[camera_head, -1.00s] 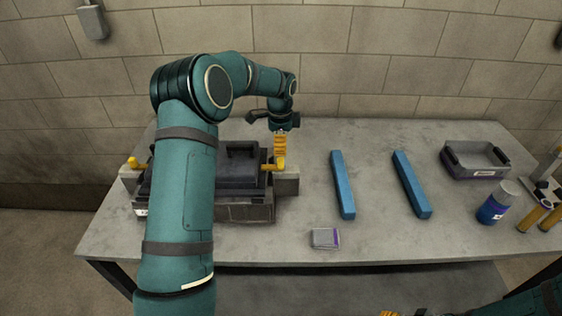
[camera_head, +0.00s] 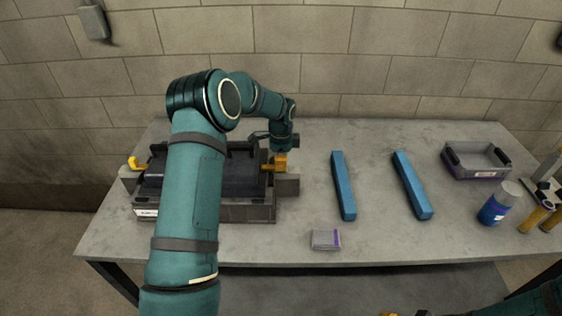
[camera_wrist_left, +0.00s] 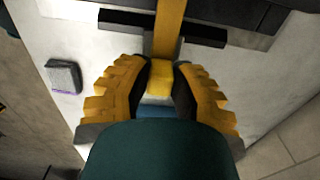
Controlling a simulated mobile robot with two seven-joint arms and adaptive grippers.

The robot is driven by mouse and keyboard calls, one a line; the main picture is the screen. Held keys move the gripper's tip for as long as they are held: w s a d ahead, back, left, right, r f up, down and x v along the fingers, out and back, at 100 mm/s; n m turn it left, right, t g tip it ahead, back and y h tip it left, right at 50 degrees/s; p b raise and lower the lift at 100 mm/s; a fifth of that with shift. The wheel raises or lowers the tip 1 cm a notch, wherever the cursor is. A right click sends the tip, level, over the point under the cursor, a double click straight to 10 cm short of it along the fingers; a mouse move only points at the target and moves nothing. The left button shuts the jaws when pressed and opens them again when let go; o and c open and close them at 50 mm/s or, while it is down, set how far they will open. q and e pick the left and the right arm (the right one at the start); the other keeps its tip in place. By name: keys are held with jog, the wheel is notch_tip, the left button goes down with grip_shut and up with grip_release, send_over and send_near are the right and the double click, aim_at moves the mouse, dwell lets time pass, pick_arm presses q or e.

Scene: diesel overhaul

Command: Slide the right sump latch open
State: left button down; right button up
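The right sump latch is a yellow bar with an upright knob (camera_head: 268,167) at the right end of the dark sump (camera_head: 240,207). My left gripper (camera_head: 281,163) is down at this latch from above. In the left wrist view, the latch knob (camera_wrist_left: 160,76) sits between the two yellow ribbed fingers of my left gripper (camera_wrist_left: 161,84). The fingers are very close to the knob on both sides; I cannot tell whether they press on it. My right gripper (camera_head: 390,314) barely shows at the bottom edge. My left arm hides the middle of the sump.
Another yellow latch (camera_head: 137,163) is at the sump's left end. A grey block (camera_head: 287,185) stands beside the right latch. Two blue bars (camera_head: 343,186) (camera_head: 411,186), a small box (camera_head: 325,240), a grey bin (camera_head: 476,172) and a blue bottle (camera_head: 497,204) are to the right. Bare table lies between them.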

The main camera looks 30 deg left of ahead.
aim_at(294, 170)
pick_arm(q)
jog(key=shift+d, duration=0.1)
jog(key=w+d, duration=0.1)
jog(key=d, duration=0.1)
jog(key=w+d, duration=0.1)
jog(key=shift+w+d, duration=0.1)
jog(key=shift+d, duration=0.25)
jog(key=c, duration=0.9)
grip_release()
jog(key=shift+f, duration=0.1)
jog(key=shift+o, duration=0.4)
jog(key=shift+w, duration=0.1)
notch_tip(294, 170, up, 12)
